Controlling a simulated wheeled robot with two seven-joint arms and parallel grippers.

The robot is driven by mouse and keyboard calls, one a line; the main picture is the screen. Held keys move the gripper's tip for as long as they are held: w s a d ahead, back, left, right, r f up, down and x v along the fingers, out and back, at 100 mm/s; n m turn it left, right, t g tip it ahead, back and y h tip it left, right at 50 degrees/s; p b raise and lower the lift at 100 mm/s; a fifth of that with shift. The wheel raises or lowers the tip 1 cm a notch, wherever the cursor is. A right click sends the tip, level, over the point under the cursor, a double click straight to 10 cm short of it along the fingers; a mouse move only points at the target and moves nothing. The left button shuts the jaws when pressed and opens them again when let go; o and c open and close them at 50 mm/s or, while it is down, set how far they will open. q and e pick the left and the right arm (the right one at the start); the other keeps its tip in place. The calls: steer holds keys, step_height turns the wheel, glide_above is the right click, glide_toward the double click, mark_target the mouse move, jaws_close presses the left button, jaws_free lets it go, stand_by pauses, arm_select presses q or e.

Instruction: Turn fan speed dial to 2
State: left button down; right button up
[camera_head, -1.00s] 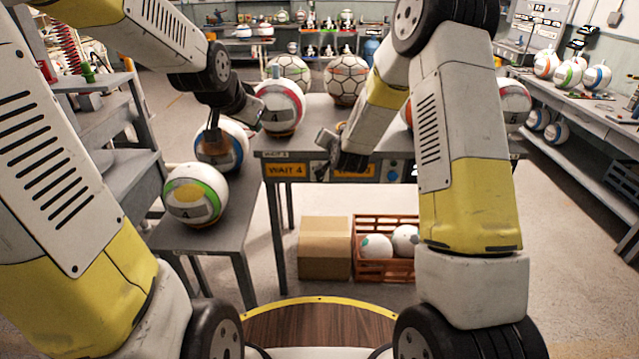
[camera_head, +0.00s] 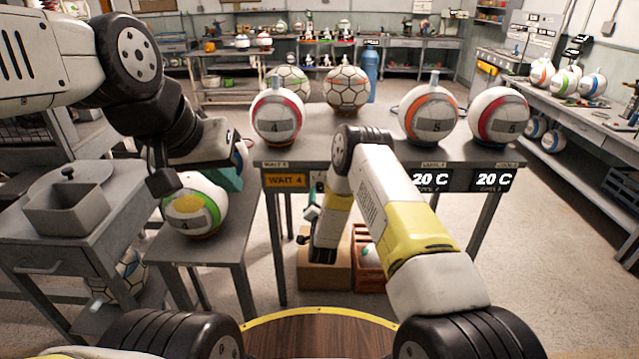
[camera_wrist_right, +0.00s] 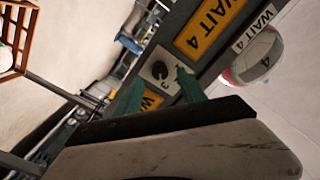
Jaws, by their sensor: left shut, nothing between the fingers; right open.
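A black round dial (camera_wrist_right: 159,70) with a light pointer mark sits on a grey panel on the table's front edge in the right wrist view. Small markings lie around it, too small to read surely. My right gripper shows its two green fingers (camera_wrist_right: 158,92) apart and empty, close in front of the panel, with the dial beyond their gap. In the head view my right gripper (camera_head: 309,222) hangs at the table front, and the dial is hidden from sight there. My left gripper (camera_head: 230,176) is shut and empty above the low left bench.
Orange WAIT 4 signs (camera_head: 287,181) are on the table front. Numbered balls (camera_head: 278,117) stand on the grey table (camera_head: 370,135), and a green-banded ball (camera_head: 194,205) is on the low bench. A cardboard box (camera_head: 325,274) and orange crate (camera_head: 368,268) are below. Floor at right is clear.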

mark_target(320, 190)
steer(key=shift+w, duration=1.75)
steer(key=shift+c, duration=0.2)
jaws_close()
steer(key=shift+n, duration=0.4)
steer(key=n, duration=0.3)
steer(key=shift+n, duration=0.3)
steer(key=n, duration=0.5)
